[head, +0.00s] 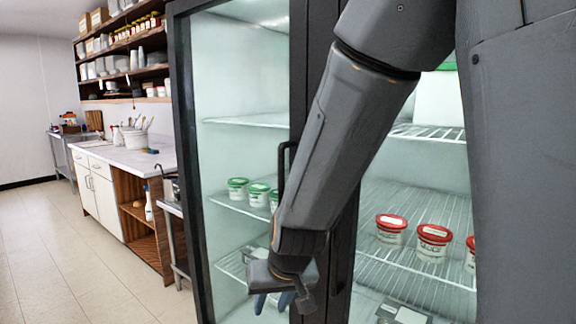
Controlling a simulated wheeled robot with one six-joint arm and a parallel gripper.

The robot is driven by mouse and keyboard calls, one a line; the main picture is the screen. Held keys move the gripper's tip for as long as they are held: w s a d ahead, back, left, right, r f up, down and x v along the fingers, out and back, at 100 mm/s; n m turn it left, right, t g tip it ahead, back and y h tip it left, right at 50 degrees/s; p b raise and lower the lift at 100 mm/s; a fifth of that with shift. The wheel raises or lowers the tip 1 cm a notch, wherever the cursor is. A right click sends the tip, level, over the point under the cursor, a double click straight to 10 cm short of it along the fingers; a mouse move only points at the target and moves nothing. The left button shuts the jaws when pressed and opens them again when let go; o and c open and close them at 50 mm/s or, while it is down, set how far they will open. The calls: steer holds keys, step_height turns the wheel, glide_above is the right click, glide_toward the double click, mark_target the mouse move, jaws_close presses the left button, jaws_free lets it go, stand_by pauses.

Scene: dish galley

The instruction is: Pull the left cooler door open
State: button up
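The left cooler door (181,150) is a tall glass panel in a black frame, and it looks shut. Its black vertical bar handle (282,165) is on the door's right side, and its lower part is hidden behind my arm. My gripper (272,302) hangs low in front of the cooler, below the visible part of the handle. Its two bluish-grey fingers point down with a gap between them. They appear open and empty, apart from the handle's visible part.
Green-lidded tubs (259,194) stand on a wire shelf behind the left door. Red-lidded tubs (433,241) stand behind the right glass. A counter (130,158) with cabinets lies to the left, with stocked wall shelves above. The tiled floor (55,250) at left is clear.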

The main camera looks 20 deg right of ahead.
mark_target(280, 172)
steer(key=w+a+r+m+t+h+p, duration=0.3)
steer(key=w+r+t, duration=0.5)
steer(key=w+r, duration=0.5)
steer(key=s+d+r+m+h+p, duration=0.2)
steer(key=r+m+h, duration=0.1)
steer(key=r+h, duration=0.25)
steer(key=s+d+r+m+h+p, duration=0.2)
steer(key=d+r+h, duration=0.1)
steer(key=r+h, duration=0.3)
steer(key=shift+y, duration=0.65)
steer(key=x, duration=0.4)
steer(key=r+p+x, duration=0.1)
steer(key=x, duration=0.1)
steer(key=shift+w+d+r, duration=0.1)
steer(key=shift+w+d, duration=0.05)
steer(key=shift+w, duration=0.05)
jaws_close()
